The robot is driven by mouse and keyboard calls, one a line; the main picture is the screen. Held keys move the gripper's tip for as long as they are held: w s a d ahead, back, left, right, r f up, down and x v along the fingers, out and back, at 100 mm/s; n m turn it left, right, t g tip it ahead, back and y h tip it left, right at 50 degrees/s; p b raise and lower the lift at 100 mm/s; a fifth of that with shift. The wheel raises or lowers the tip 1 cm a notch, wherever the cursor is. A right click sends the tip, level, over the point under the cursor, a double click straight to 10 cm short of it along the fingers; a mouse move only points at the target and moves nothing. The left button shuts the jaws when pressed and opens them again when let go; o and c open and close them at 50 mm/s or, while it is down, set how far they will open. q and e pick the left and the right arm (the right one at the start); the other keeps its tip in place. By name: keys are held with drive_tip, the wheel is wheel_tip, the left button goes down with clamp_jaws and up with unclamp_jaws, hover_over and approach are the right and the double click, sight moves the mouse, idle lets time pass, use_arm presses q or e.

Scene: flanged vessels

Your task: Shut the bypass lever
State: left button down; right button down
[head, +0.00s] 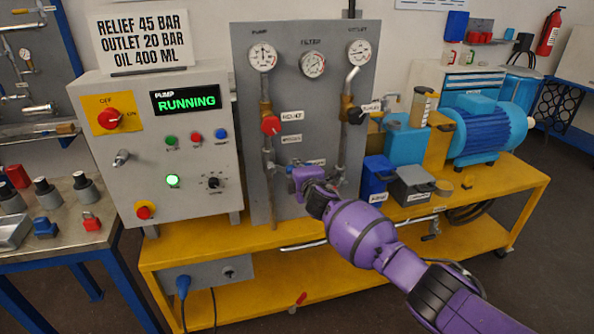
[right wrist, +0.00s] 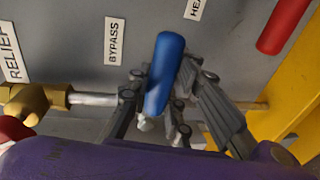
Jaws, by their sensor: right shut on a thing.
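The bypass lever (right wrist: 163,75) is a blue handle in the right wrist view, near the BYPASS label (right wrist: 115,40). My right gripper (right wrist: 160,105) has its dark fingers on both sides of the handle and is shut on it. In the head view my right gripper (head: 300,178) is at the lower part of the grey pump panel (head: 315,100), between the two vertical pipes. There my purple arm and the gripper hide most of the lever. My left gripper is not in view.
A red relief knob (head: 270,125) sits above left of the gripper. A black-knobbed valve (head: 356,116) is above right. The control box (head: 165,150) with a green RUNNING display stands left. A blue bin (head: 376,178) and grey box (head: 412,186) stand close right on the yellow bench (head: 480,205).

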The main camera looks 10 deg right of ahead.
drive_tip(key=shift+d, duration=0.15)
drive_tip(key=c, duration=1.6)
unclamp_jaws()
drive_tip(key=shift+o, duration=0.2)
drive_tip(key=shift+s, duration=0.15)
drive_tip(key=s+r, duration=0.2)
drive_tip(key=s, duration=0.9)
drive_tip(key=shift+s+d+r, duration=0.15)
drive_tip(key=shift+s+r, duration=0.05)
drive_tip(key=shift+s, duration=0.1)
